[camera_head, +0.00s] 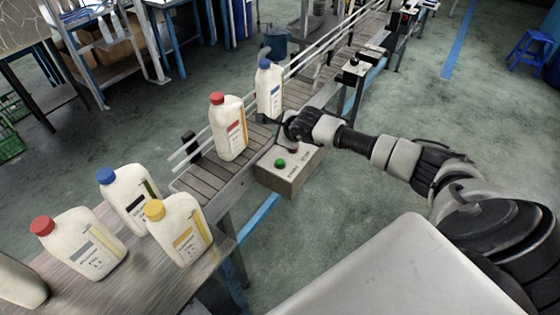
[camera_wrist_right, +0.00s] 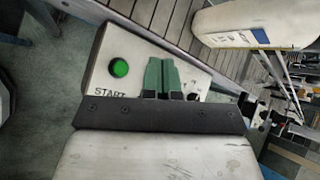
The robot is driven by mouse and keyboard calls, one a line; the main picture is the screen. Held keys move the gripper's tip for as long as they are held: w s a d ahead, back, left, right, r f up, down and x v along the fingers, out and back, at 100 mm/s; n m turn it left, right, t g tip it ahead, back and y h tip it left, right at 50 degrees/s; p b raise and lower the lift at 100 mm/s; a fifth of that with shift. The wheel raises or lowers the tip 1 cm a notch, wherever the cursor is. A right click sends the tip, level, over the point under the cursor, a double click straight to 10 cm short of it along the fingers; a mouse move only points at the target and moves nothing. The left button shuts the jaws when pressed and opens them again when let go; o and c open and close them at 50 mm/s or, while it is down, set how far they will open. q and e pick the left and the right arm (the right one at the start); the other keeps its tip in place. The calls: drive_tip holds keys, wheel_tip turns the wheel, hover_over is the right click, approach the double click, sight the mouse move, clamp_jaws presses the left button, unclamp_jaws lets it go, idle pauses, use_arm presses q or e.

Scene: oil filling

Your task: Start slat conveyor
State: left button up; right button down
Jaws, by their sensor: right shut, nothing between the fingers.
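The slat conveyor (camera_head: 215,178) runs from the front left to the back right of the head view. A control box (camera_head: 290,182) is fixed at its near side, with a green button (camera_head: 280,163) and a red button (camera_head: 293,149). In the right wrist view the green button (camera_wrist_right: 119,68) shows with "START" printed below it. My left gripper is not in view.
A red-capped bottle (camera_head: 228,130) and a blue-capped bottle (camera_head: 269,88) stand on the conveyor. Several more bottles, one yellow-capped (camera_head: 182,230), stand on the table (camera_head: 127,285) at the front left. A blue stool (camera_head: 532,48) stands far right. Open floor lies right of the conveyor.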

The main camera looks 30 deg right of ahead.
drive_tip(key=b, duration=0.6)
hover_over(279, 162)
wheel_tip(279, 162, down, 8)
drive_tip(key=shift+r, duration=0.1)
drive_tip(key=shift+f, duration=0.5)
drive_tip(key=shift+f+b, duration=0.1)
drive_tip(key=shift+b, duration=0.2)
idle(1.2)
drive_tip(key=shift+f+b, duration=0.3)
drive_tip(key=shift+b, duration=0.15)
